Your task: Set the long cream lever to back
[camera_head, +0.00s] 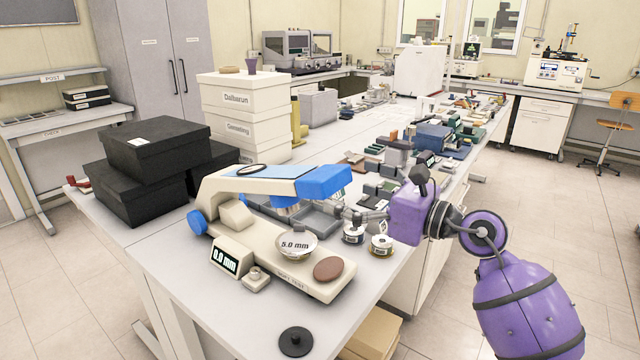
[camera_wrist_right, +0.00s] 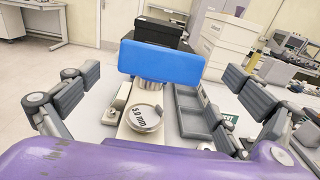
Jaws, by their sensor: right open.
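The long cream lever (camera_head: 232,179) belongs to a cream tester on the table. It reaches from the rear pivot with a blue knob (camera_head: 197,222) out over the base, with a blue top plate and a blue block (camera_head: 322,182) at its front end. That block also shows large in the right wrist view (camera_wrist_right: 160,63). Below it are a round 5.0 mm dial (camera_head: 296,246) and a display (camera_head: 226,261) reading 0.0 mm. My right gripper (camera_head: 352,214) is open beside the block; its fingers (camera_wrist_right: 165,85) spread either side, apart from it. My left gripper is out of view.
Black boxes (camera_head: 155,160) and stacked white boxes (camera_head: 245,115) stand behind the tester. A grey tray (camera_head: 315,222) and small tins (camera_head: 380,246) lie close by my right gripper. A black disc (camera_head: 295,341) lies at the front.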

